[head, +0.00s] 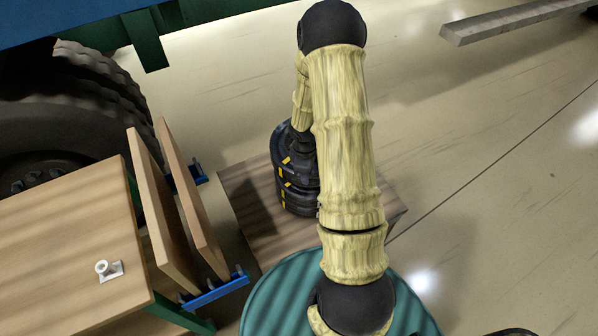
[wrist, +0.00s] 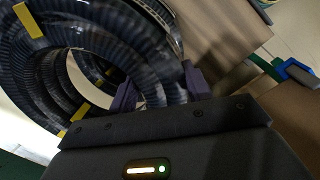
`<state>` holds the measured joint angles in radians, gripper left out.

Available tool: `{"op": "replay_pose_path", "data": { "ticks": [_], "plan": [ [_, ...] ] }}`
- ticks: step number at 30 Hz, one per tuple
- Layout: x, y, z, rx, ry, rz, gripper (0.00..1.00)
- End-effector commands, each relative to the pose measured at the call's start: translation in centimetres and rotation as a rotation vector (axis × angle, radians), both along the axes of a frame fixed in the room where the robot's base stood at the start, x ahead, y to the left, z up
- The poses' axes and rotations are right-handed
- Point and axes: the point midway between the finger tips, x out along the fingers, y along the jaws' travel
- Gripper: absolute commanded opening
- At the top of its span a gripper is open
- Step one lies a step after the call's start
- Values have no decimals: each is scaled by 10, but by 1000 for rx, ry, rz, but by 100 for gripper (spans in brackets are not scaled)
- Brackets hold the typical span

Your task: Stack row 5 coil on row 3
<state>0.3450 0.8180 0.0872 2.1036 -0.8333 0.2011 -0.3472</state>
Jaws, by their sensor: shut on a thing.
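A stack of dark hose coils with yellow bands (head: 297,188) stands on a low wooden platform, partly hidden behind my arm in the head view. In the wrist view a ribbed dark hose coil (wrist: 150,50) with yellow bands fills the upper left, close to my gripper (wrist: 158,92). The purple fingers are on either side of the coil's near wall, shut on it. Another coil shows below it at the left (wrist: 38,85). The pictures do not show which rows these are, nor whether the held coil touches the one below.
The wooden platform (head: 246,207) has bare surface left of the stack. Upright boards in a blue-footed rack (head: 185,215) and a wooden table (head: 65,245) with a small white fitting (head: 108,270) stand left. A large tyre (head: 60,115) is behind. Open floor lies right.

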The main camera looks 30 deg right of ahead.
Motion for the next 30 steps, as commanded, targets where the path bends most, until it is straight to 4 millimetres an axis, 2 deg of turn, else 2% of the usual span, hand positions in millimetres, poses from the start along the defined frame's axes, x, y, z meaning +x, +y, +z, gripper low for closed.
{"op": "replay_pose_path", "data": {
  "ticks": [30],
  "plan": [
    [2,-1,6,24,48,-54,0]
  ]
}}
